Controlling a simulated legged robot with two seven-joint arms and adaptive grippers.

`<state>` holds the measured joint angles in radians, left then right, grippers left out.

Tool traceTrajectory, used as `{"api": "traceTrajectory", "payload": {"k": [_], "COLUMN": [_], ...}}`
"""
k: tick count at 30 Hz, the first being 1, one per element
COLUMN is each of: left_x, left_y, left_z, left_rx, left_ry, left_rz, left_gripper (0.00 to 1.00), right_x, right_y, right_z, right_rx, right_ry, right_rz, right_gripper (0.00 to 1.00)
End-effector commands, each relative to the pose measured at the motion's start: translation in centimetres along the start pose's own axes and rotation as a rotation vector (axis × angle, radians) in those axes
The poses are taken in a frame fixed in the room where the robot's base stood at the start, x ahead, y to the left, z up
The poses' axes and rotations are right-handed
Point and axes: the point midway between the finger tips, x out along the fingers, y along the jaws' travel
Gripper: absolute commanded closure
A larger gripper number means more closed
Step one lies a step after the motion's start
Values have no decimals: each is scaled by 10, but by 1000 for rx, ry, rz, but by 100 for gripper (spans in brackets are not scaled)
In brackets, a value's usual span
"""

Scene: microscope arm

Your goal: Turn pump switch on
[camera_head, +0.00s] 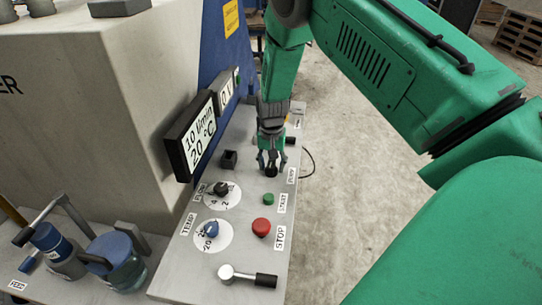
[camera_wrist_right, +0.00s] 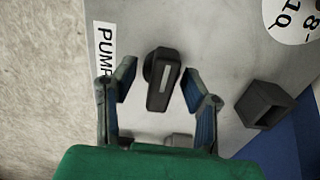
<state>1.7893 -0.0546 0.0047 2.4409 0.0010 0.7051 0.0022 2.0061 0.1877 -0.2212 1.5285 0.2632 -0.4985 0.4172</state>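The pump switch (camera_wrist_right: 163,80) is a black rotary knob with a pale line on its handle, beside the label PUMP (camera_wrist_right: 105,52) on the grey panel. My right gripper (camera_wrist_right: 160,92) is open around it in the wrist view, one finger on each side. Small gaps show between the fingers and the knob. In the head view my right gripper (camera_head: 271,160) points down at the pump switch (camera_head: 271,172), which it partly hides. My left gripper is in neither view.
The panel (camera_head: 190,268) also carries a green START button (camera_head: 268,199), a red STOP button (camera_head: 261,227), a black dial (camera_head: 221,188), a blue TEMP dial (camera_head: 211,229) and a lever (camera_head: 248,276). A display (camera_head: 195,138) stands left of my gripper. A black block (camera_wrist_right: 264,103) is close by.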

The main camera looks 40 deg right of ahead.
Motion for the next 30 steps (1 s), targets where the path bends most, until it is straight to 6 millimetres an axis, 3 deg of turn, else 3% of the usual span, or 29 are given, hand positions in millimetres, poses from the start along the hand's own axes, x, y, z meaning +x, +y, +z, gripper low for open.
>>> {"api": "traceTrajectory", "payload": {"k": [11, 21, 30], "left_x": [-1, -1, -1], "left_y": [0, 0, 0], "left_z": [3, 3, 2], "left_rx": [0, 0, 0], "left_ry": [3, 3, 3], "left_rz": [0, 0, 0], "left_gripper": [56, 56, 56], "right_x": [-16, -86, -118], "right_y": [-2, -2, -2], "right_z": [-4, -4, -3], "right_rx": [-2, -2, -1], "right_ry": [10, 8, 4], "right_rz": [-7, -6, -3], "right_gripper": [60, 60, 60]}}
